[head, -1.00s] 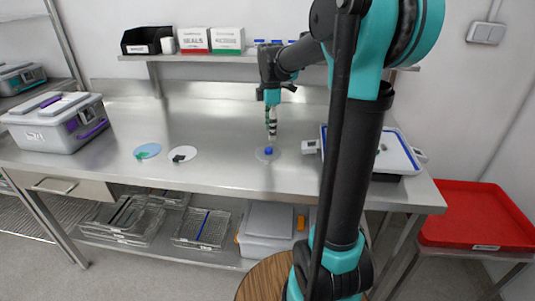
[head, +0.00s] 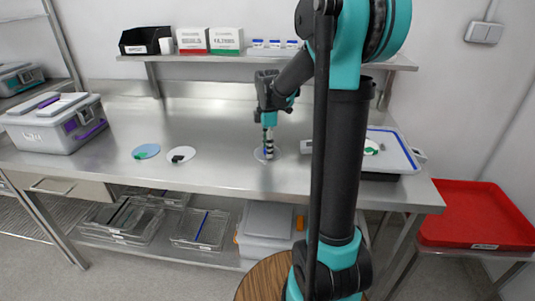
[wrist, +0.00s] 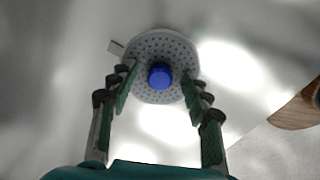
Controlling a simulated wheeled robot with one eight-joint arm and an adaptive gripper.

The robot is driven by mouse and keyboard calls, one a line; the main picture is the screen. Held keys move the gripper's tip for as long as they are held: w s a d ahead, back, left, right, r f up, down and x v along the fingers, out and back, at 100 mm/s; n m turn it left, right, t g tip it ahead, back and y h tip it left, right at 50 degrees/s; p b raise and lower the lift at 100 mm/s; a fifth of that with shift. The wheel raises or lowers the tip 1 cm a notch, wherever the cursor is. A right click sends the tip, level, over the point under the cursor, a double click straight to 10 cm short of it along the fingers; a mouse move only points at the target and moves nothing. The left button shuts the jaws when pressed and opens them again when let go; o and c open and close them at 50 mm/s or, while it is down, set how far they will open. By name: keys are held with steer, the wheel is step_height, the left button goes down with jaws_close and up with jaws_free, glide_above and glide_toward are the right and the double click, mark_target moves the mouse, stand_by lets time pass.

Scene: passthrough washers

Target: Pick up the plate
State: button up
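A round grey perforated plate (wrist: 150,46) with a blue knob (wrist: 160,73) in its middle lies on the steel bench. In the head view the plate (head: 259,155) is partly hidden behind my fingers. My gripper (head: 268,155) points down at it. In the wrist view my gripper (wrist: 158,82) is open, with one finger on each side of the knob and a clear gap to it. The fingertips overlap the plate's near part in that view; I cannot tell whether they touch it.
A light-blue disc (head: 146,151) with a green piece and a white disc (head: 181,154) with a black piece lie to the left. A grey lidded box (head: 60,130) stands far left. A blue-rimmed tray (head: 405,150) is at right, and a red tray (head: 480,215) beyond the bench.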

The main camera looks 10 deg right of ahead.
jaws_close()
steer(key=shift+r, duration=0.15)
